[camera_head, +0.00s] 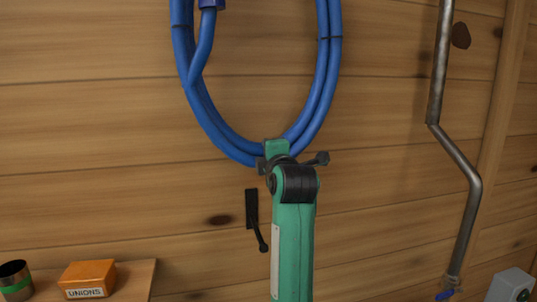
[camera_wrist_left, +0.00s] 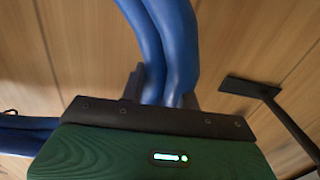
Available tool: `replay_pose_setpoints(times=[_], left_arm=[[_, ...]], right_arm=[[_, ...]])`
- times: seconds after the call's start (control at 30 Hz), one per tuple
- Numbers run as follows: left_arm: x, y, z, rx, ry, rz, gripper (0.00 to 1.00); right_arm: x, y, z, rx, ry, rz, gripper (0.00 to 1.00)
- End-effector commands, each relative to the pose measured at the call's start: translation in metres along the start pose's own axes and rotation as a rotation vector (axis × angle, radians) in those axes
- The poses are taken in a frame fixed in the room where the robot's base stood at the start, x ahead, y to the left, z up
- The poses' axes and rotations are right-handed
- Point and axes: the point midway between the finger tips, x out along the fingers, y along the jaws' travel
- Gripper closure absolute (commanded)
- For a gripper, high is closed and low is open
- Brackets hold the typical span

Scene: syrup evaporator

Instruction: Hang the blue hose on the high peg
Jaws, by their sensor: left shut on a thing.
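The blue hose (camera_head: 329,62) hangs as a long coiled loop in front of the plank wall; its top runs out of the picture. A hose end with a dark blue fitting (camera_head: 212,4) shows at the top. My left gripper (camera_head: 284,159) is at the bottom of the loop, shut on the hose. In the left wrist view, two strands of the hose (camera_wrist_left: 164,35) pass between the fingers. A black peg (camera_head: 252,210) on a wall plate is below and left of the gripper, and it also shows in the left wrist view (camera_wrist_left: 262,90). It is empty. No higher peg shows. My right gripper is out of view.
A wooden shelf (camera_head: 138,280) at the lower left holds an orange box (camera_head: 88,279) marked UNIONS and a dark cup (camera_head: 15,278) with a green band. A bent metal pipe (camera_head: 454,155) runs down the right side. A grey box (camera_head: 511,285) is at the lower right.

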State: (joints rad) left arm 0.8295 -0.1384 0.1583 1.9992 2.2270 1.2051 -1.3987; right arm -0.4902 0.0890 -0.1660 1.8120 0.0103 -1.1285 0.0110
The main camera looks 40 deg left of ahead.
Motion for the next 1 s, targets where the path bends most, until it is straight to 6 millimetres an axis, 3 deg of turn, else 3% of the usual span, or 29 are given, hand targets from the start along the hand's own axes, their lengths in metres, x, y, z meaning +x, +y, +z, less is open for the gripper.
replay_pose_setpoints(times=[0.27,0.3,0.4,0.63,0.7,1.0], left_arm=[[-0.0006,0.0026,-0.0002,-0.001,0.0,0.005,1.0],[-0.0006,0.0025,-0.0001,-0.001,0.0,0.005,0.65],[-0.0006,0.0022,-0.0001,-0.001,0.0,0.005,0.45],[0.0003,-0.0013,0.0001,0.001,0.0,-0.003,0.41],[0.0003,-0.0013,0.0001,0.001,0.0,-0.003,0.27],[0.0,-0.0002,0.0,0.0,0.0,-0.001,0.27]], right_arm=[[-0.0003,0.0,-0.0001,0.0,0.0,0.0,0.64],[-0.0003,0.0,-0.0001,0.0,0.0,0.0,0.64],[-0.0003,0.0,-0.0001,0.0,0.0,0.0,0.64],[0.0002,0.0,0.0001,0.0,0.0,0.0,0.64],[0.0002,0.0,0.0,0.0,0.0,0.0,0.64],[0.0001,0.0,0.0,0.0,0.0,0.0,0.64]])
